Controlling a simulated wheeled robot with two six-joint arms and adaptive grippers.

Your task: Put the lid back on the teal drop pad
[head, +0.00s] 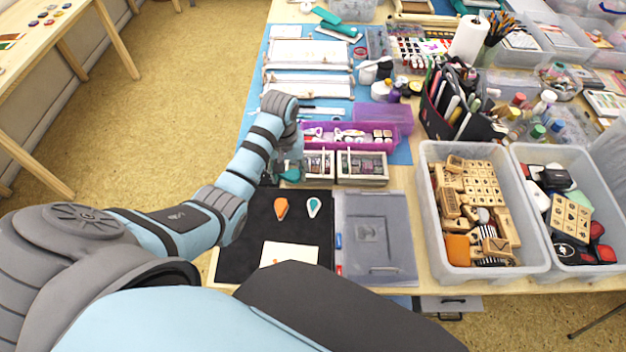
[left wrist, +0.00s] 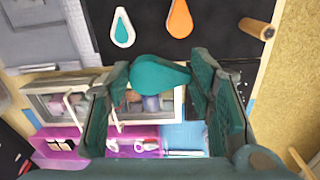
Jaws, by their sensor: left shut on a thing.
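The teal drop pad (head: 314,207) lies uncovered on the black mat, a teal drop with a white rim; it also shows in the left wrist view (left wrist: 122,28). A teal drop-shaped lid (left wrist: 160,75) is between the fingers of my left gripper (left wrist: 162,92), its point toward the right in the left wrist view. In the head view my left gripper (head: 286,172) is shut on the lid (head: 291,175), behind the mat's far edge and apart from the pad. My right gripper is not in view.
An orange drop (head: 281,208) lies left of the teal pad, with a cream card (head: 289,253) in front. A grey lidded case (head: 375,240) is right of the black mat (head: 245,235). Framed boxes (head: 362,167) and a purple tray (head: 385,120) stand behind. A wooden cylinder (left wrist: 256,28) shows beside the drops.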

